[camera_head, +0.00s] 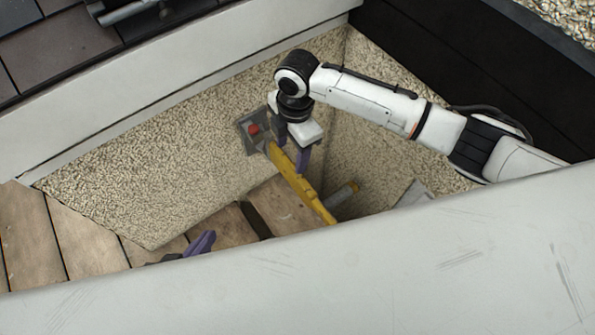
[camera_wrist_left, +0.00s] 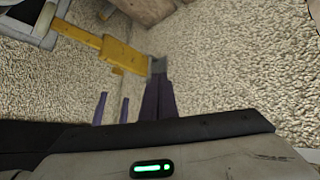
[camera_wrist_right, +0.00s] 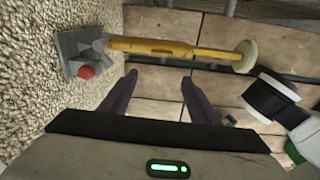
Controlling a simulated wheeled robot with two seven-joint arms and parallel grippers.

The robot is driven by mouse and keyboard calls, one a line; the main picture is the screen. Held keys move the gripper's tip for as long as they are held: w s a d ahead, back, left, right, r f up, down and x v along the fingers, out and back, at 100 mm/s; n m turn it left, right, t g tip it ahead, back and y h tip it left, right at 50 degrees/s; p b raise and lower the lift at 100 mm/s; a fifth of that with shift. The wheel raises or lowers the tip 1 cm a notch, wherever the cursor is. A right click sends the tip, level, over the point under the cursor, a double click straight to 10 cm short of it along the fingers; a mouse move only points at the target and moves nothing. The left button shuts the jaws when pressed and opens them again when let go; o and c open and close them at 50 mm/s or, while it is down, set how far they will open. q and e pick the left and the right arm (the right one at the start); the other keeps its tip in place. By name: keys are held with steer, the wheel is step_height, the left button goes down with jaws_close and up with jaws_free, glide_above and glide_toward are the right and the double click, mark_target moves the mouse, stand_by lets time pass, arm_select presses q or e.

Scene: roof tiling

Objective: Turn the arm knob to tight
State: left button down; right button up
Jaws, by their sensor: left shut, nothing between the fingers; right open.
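The red knob (camera_head: 254,129) sits on a grey bracket (camera_head: 243,138) on the pebbled wall. A yellow arm (camera_head: 300,185) runs from the bracket down to the right. In the right wrist view the knob (camera_wrist_right: 86,72) and yellow arm (camera_wrist_right: 170,48) lie beyond the fingertips. My right gripper (camera_head: 292,155) is open at the yellow arm, near the bracket; whether it touches cannot be told. Its purple fingers (camera_wrist_right: 157,88) stand apart and empty. My left gripper (camera_head: 205,240) is low at left, partly hidden by the pale ledge. Its fingers (camera_wrist_left: 158,92) are together, with nothing between them.
The pale ledge (camera_head: 400,265) crosses the front and hides what lies below. Wooden boards (camera_head: 85,235) form the floor. A dark roof edge (camera_head: 470,70) bounds the right. A yellow-grey cylinder (camera_head: 343,194) stands near the yellow arm's lower end.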

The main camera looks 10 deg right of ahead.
steer(key=shift+n+h, duration=0.3)
steer(key=f+b, duration=0.1)
steer(key=f, duration=0.2)
steer(key=d+f+b, duration=0.1)
steer(key=f+b, duration=0.1)
steer(key=f, duration=0.1)
steer(key=w+f+b, duration=0.1)
steer(key=f, duration=0.2)
steer(key=shift+d+f, duration=0.3)
steer(key=shift+d, duration=0.05)
arm_select(q)
steer(key=shift+m+g+h, duration=0.3)
steer(key=shift+m+g, duration=0.3)
steer(key=shift+g, duration=0.2)
steer(key=d+f, duration=0.2)
steer(key=f, duration=0.1)
steer(key=shift+w+d, duration=0.2)
steer(key=shift+w, duration=0.2)
